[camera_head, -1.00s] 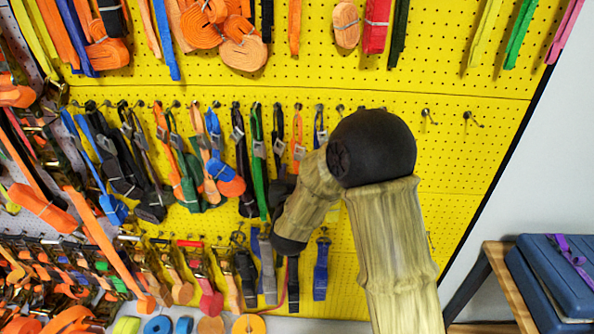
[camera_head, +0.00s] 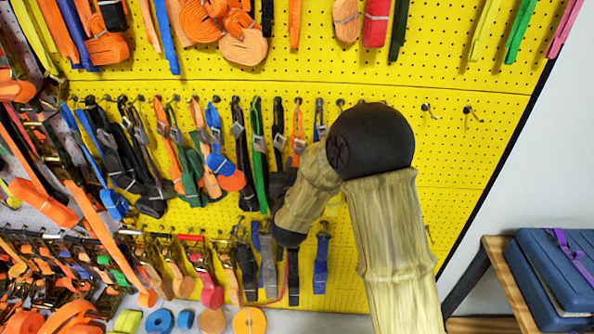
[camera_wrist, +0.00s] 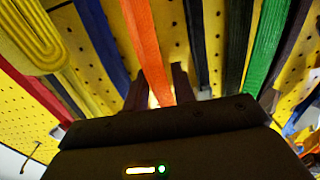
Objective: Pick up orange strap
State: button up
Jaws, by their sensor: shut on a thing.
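The orange strap (camera_wrist: 148,45) runs down between the two dark fingers of my gripper (camera_wrist: 160,86) in the wrist view. My gripper is shut on it. In the head view, an orange strap (camera_head: 298,124) hangs from a hook on the yellow pegboard, just left of my arm's black joint, and its lower part is hidden. My forearm hides my gripper in the head view.
A blue strap (camera_wrist: 103,38) hangs left of the orange one in the wrist view; black and green straps (camera_wrist: 268,45) hang to its right. Several straps crowd the pegboard (camera_head: 470,150). A blue case (camera_head: 555,275) sits on a wooden bench at right.

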jog(key=shift+r+b, duration=0.45)
jog(key=shift+r, duration=0.3)
jog(key=shift+r+b, duration=0.45)
jog(key=shift+r, duration=0.5)
jog(key=b, duration=0.6)
send_near(296, 162)
jog(key=s, duration=0.5)
jog(key=shift+s+a+r, duration=0.1)
jog(key=shift+s+r, duration=0.05)
